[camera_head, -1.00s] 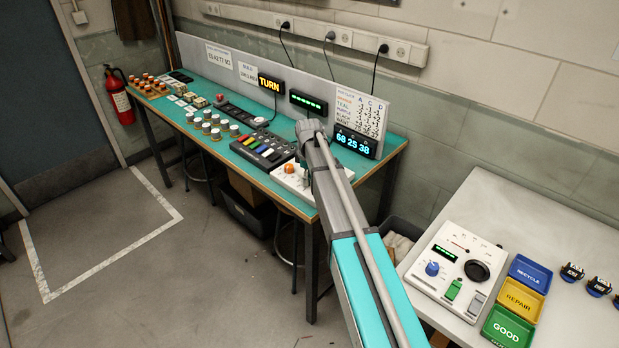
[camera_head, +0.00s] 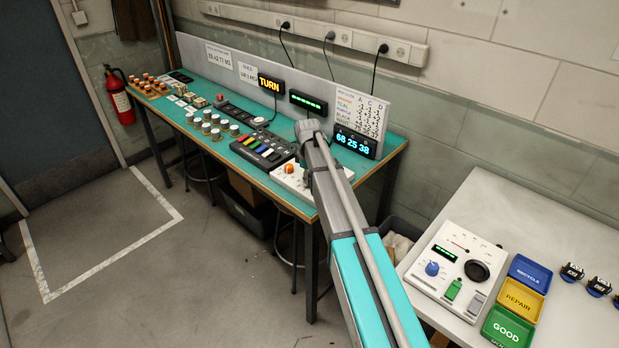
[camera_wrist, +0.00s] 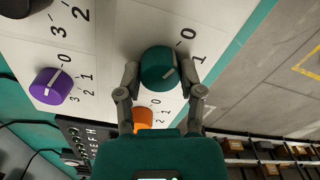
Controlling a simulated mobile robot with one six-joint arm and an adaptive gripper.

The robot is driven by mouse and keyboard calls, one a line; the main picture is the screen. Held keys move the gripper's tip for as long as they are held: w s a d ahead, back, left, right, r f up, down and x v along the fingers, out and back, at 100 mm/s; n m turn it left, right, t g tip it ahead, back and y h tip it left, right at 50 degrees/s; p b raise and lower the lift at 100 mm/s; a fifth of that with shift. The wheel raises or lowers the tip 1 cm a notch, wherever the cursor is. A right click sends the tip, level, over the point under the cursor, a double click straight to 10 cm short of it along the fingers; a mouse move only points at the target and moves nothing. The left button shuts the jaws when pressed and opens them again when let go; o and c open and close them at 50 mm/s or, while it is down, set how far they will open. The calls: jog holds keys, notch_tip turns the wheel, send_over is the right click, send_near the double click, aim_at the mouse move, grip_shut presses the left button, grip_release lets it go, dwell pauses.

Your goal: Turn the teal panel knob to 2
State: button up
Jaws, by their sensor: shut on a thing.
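The teal knob (camera_wrist: 156,66) is on a white panel (camera_wrist: 112,50) in the wrist view. My gripper (camera_wrist: 159,70) is shut on it, with one finger on each side. The knob's white pointer line is at its right side, towards the area by the printed 1. A 0 and a 1 show beside the knob; I see no 2 for it, and my right finger covers part of that side. In the head view the white panel (camera_head: 318,196) is partly behind my arm, and the teal knob is hidden.
An orange knob (camera_wrist: 143,116) is close below the teal one, and a purple knob (camera_wrist: 50,86) is at left. A black knob (camera_wrist: 14,6) is at the upper left. A display reads TURN (camera_head: 270,83). The floor (camera_head: 225,285) is clear in front of the bench.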

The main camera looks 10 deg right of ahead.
jog(key=shift+w+m, duration=0.2)
jog(key=shift+m, duration=0.2)
jog(key=m, duration=0.3)
jog(key=shift+m, duration=0.3)
jog(key=m, duration=0.4)
jog(key=shift+m, duration=0.3)
jog(key=m, duration=0.4)
jog(key=shift+m, duration=2.2)
jog(key=o, duration=1.2)
jog(key=shift+c, duration=0.2)
jog(key=shift+s, duration=0.1)
